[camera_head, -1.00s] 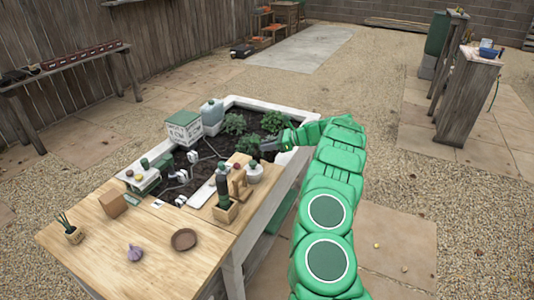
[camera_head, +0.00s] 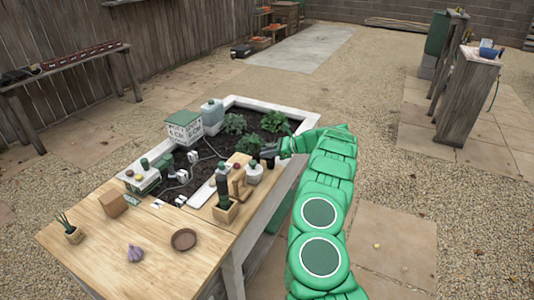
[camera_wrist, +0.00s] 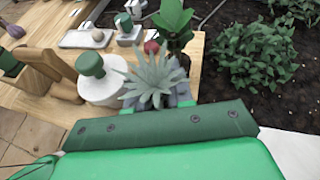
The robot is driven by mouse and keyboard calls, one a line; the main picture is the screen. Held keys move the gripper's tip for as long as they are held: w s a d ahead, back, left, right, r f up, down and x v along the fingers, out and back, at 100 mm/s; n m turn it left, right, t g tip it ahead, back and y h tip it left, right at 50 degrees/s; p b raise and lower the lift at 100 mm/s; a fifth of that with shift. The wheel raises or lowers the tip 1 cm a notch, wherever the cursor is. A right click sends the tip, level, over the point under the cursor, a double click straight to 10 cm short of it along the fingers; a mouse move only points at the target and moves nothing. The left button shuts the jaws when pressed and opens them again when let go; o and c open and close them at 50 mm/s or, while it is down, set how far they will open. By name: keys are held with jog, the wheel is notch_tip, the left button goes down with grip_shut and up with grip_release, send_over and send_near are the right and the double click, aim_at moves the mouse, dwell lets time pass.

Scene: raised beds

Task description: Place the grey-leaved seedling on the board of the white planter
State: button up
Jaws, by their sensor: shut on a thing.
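The grey-leaved seedling (camera_wrist: 153,82) has pale, spiky leaves and stands in a grey pot in the wrist view. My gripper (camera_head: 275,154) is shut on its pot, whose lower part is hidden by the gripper. In the head view the gripper is at the right end of the wooden board (camera_head: 238,158) that lies across the white planter (camera_head: 288,113). In the wrist view the board (camera_wrist: 194,58) shows behind and left of the seedling. I cannot tell whether the pot touches the board.
A white bottle with a green cap (camera_wrist: 98,82) stands close left of the seedling. A green-leaved plant (camera_wrist: 174,22) and a red ball (camera_wrist: 151,47) are just behind it. Dark soil with a leafy plant (camera_wrist: 252,58) lies to the right. A wooden table (camera_head: 100,245) adjoins the planter.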

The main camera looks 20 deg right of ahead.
jog(key=shift+f, duration=0.15)
jog(key=o, duration=0.8)
